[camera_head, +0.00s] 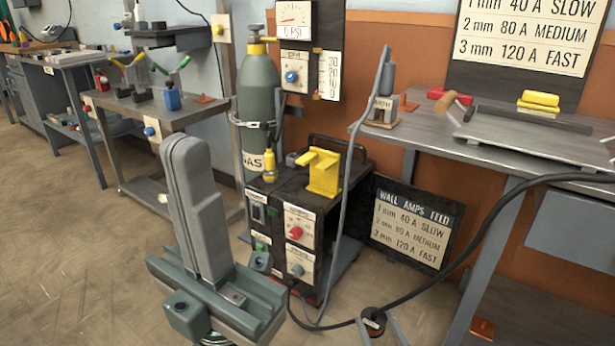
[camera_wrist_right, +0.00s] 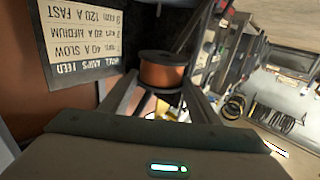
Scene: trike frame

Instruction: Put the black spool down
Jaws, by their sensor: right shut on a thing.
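The black spool (camera_head: 373,316) shows at the bottom edge of the head view, with its dark round top facing up. In the right wrist view the spool (camera_wrist_right: 161,72) has dark flanges and a copper-coloured winding. My right gripper (camera_head: 379,325) is shut on it, one finger on each side; its fingers also show in the right wrist view (camera_wrist_right: 158,92). The spool's lower part is cut off in the head view, so I cannot tell there whether it touches anything.
A black welder (camera_head: 328,238) with a yellow part on top stands beside a gas cylinder (camera_head: 258,100). A sign board (camera_head: 416,226) leans near the wall. A black cable (camera_head: 480,222) runs down from the right.

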